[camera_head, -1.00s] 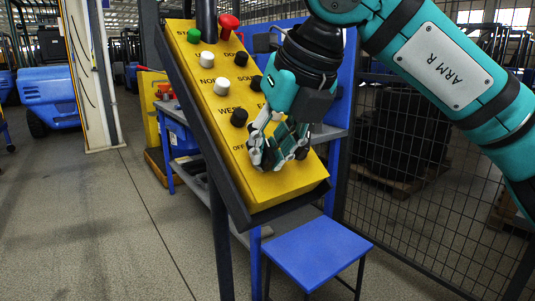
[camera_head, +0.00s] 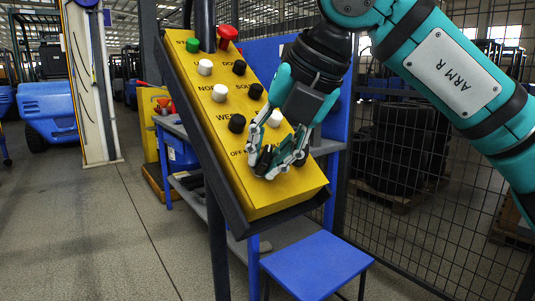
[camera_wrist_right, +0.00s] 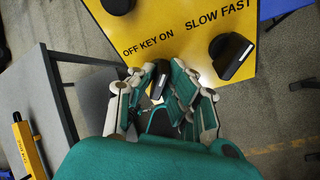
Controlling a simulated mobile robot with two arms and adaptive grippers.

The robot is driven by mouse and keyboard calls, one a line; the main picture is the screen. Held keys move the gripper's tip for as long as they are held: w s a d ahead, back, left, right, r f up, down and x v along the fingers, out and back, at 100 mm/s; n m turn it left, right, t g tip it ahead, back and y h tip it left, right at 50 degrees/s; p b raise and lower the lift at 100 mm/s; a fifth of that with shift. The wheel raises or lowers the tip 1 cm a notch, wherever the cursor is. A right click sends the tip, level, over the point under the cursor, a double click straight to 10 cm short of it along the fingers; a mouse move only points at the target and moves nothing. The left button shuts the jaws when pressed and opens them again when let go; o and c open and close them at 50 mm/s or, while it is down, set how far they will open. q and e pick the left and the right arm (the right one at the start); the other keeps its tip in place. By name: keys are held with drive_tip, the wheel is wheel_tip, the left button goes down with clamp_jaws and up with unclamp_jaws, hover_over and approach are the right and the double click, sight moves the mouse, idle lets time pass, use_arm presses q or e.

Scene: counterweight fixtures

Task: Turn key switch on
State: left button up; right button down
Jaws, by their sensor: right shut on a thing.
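The yellow control panel (camera_head: 214,120) is tilted on a dark post in the head view. The key switch (camera_head: 264,157) is a black knob low on the panel by the OFF lettering. In the right wrist view the key switch (camera_wrist_right: 158,84) shows between the fingers below the words OFF KEY ON. My right gripper (camera_head: 278,166) reaches it from above right and is shut on it, covering part of it and its label. The gripper's fingers (camera_wrist_right: 160,98) also show in the wrist view. My left gripper is not in view.
The black SLOW FAST knob (camera_wrist_right: 230,56) sits close beside the fingers. White and black buttons and a red mushroom button (camera_head: 228,33) are higher on the panel. A blue stool (camera_head: 316,262) stands below. A wire fence (camera_head: 400,200) is on the right.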

drive_tip(key=c, duration=1.4)
unclamp_jaws()
drive_tip(key=shift+o, duration=0.2)
drive_tip(key=shift+r, duration=0.1)
drive_tip(key=v, duration=1.2)
